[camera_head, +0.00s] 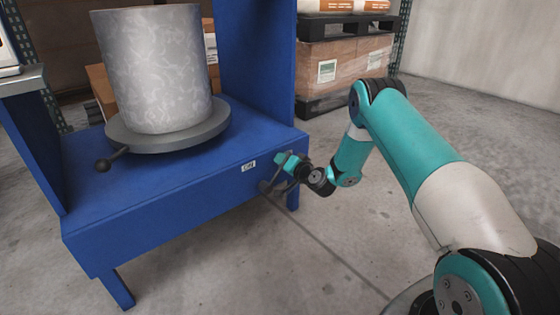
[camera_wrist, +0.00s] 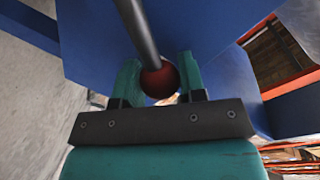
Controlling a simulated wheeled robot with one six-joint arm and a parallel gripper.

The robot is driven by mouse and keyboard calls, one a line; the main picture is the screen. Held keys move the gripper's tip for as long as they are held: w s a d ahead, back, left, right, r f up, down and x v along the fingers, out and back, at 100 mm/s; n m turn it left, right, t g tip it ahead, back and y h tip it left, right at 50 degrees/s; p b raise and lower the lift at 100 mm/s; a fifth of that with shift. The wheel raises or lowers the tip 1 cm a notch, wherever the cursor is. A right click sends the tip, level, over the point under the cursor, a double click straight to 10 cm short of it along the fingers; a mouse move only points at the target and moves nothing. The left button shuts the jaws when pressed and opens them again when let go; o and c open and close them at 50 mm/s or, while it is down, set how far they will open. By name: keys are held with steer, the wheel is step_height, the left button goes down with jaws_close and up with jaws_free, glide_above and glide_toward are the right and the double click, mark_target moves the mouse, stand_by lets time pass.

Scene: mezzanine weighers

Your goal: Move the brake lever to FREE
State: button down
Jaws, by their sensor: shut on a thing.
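The brake lever shows in the wrist view as a grey rod (camera_wrist: 137,28) ending in a dark red ball knob (camera_wrist: 160,82). My gripper (camera_wrist: 158,76) is shut on this knob, with one teal finger on each side of it. In the head view my gripper (camera_head: 284,163) is at the right end of the blue stand's front rail. The lever is mostly hidden behind my gripper there. A small white label (camera_head: 248,166) is on the rail just left of my gripper; its writing is too small to read.
The blue stand (camera_head: 160,215) carries a grey round turntable (camera_head: 185,143) with a grey drum (camera_head: 158,65) on it. A dark-knobbed handle (camera_head: 104,165) sticks out at its front left. Wrapped cartons (camera_head: 345,70) stand behind. The floor right of the stand is clear.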

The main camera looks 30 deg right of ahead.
steer(key=shift+d+f+m, duration=0.35)
steer(key=shift+m, duration=0.15)
steer(key=shift+f, duration=0.1)
steer(key=c, duration=0.7)
jaws_free()
steer(key=shift+b+v, duration=6.3)
steer(key=shift+v, duration=2.4)
